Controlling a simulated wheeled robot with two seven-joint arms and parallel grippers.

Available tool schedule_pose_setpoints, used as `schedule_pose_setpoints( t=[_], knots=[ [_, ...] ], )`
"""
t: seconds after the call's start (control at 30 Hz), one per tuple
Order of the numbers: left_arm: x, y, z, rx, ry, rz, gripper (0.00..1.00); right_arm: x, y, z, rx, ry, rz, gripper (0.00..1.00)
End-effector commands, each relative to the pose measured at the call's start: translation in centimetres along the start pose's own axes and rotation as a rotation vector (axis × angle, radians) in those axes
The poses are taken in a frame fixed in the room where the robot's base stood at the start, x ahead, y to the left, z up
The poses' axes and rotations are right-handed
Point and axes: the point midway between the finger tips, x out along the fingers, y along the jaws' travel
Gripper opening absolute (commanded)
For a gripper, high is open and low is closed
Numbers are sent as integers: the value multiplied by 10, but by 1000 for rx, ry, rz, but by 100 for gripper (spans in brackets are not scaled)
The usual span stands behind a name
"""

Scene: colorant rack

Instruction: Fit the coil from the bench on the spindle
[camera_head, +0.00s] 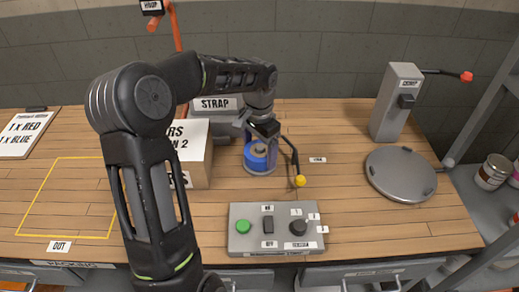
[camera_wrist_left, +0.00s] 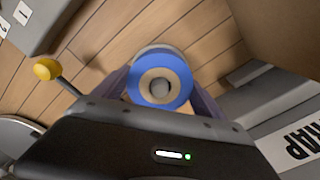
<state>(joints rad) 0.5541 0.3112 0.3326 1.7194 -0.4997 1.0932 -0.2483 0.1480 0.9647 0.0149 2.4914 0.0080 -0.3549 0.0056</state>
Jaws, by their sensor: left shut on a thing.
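A blue coil (camera_head: 252,164) with a pale core is near the middle of the bench, beside the grey STRAP machine (camera_head: 215,103). In the left wrist view the coil (camera_wrist_left: 144,60) is seen from above as a blue ring, with a grey rounded tip, apparently the spindle (camera_wrist_left: 160,88), in its centre hole. My left gripper (camera_head: 261,146) comes down over the coil and is shut on it, one finger at each side. I cannot tell how low the coil sits on the spindle. My right gripper is not in view.
A lever with a yellow knob (camera_head: 299,181) stands just right of the coil. A cardboard box (camera_head: 197,160) is at its left. A control box (camera_head: 277,229) with a green button is in front. A round grey plate (camera_head: 400,174) and a crimp post (camera_head: 396,105) are at the right.

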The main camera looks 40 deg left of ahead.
Motion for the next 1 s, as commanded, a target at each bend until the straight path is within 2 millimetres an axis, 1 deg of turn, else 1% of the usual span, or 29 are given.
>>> schedule_pose_setpoints(
  t=[0.27,0.4,0.43,0.63,0.87,1.0],
  knots=[
    [8,0,0,0,0,0,33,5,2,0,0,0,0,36],
    [6,0,0,0,0,0,33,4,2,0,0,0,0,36],
    [6,0,0,0,0,0,83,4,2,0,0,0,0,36],
    [6,0,0,0,1,0,99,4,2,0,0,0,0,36],
    [6,0,0,0,0,0,100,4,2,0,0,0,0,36],
    [6,0,0,0,0,0,100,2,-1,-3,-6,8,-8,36]
  ],
)
